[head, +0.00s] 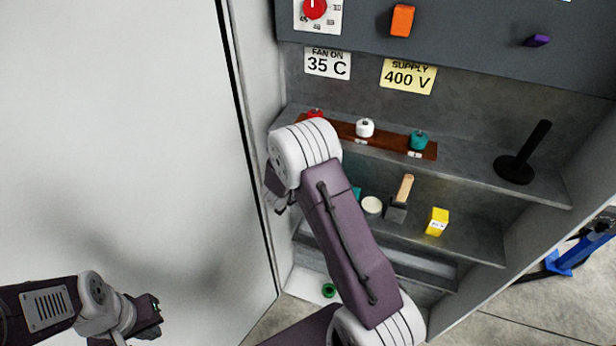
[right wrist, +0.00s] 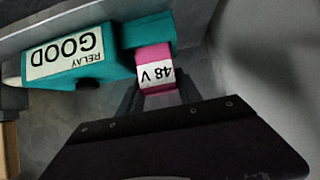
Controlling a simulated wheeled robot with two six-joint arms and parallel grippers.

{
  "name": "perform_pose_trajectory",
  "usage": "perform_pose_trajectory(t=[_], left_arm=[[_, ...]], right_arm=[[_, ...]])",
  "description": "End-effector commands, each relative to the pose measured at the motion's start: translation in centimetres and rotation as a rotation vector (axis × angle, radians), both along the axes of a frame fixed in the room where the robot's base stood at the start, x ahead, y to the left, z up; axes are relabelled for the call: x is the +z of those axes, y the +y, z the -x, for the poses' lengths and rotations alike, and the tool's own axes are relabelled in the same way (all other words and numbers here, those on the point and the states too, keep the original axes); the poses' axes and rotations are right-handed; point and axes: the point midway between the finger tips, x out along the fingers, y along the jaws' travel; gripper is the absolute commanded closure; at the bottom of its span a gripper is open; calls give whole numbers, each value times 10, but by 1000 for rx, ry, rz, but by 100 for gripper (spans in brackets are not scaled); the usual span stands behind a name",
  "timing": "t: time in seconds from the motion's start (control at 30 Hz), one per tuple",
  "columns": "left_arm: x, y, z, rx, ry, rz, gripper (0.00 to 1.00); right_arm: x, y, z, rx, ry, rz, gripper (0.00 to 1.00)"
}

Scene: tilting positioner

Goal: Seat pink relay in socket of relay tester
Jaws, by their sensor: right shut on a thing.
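The pink relay (right wrist: 154,62) shows in the right wrist view with a white "48 V" label. My right gripper (right wrist: 158,88) is shut on it. The relay's far end meets the teal block of the relay tester (right wrist: 122,68); how deep it sits in the socket is hidden. The tester's label reads "RELAY GOOD", upside down in this view. In the head view my right arm hides most of the tester, with a teal bit (head: 357,192) showing beside it. My left gripper (head: 150,309) is low at the left, away from the shelves; its jaws are unclear.
The upper shelf has a brown strip (head: 385,140) with red, white and teal knobs, and a black stand (head: 515,168). The lower shelf has a wooden-handled tool (head: 403,190), a cream round thing (head: 372,206) and a yellow box (head: 437,222). A white panel (head: 120,140) fills the left.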

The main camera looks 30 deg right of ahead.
Motion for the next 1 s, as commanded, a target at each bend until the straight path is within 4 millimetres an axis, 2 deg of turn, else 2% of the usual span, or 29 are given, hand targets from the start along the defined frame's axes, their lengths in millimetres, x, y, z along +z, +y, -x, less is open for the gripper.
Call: perform_pose_trajectory(t=[0.2,0.23,0.3,0.57,0.67,0.77,1.0], left_arm=[[-2,0,0,0,0,0,100],[-2,0,0,0,0,0,100],[-1,0,0,0,0,0,100],[-1,0,0,0,0,0,100],[2,0,0,0,0,0,100],[3,0,0,0,0,0,100],[12,0,0,0,0,0,100]], right_arm=[[-3,0,0,0,0,0,100],[-3,0,0,0,0,0,56],[-3,0,0,0,0,0,37],[-2,0,0,0,0,0,37],[4,1,0,0,-2,0,37],[13,13,9,5,-2,-1,37],[50,53,42,4,-2,1,37]])
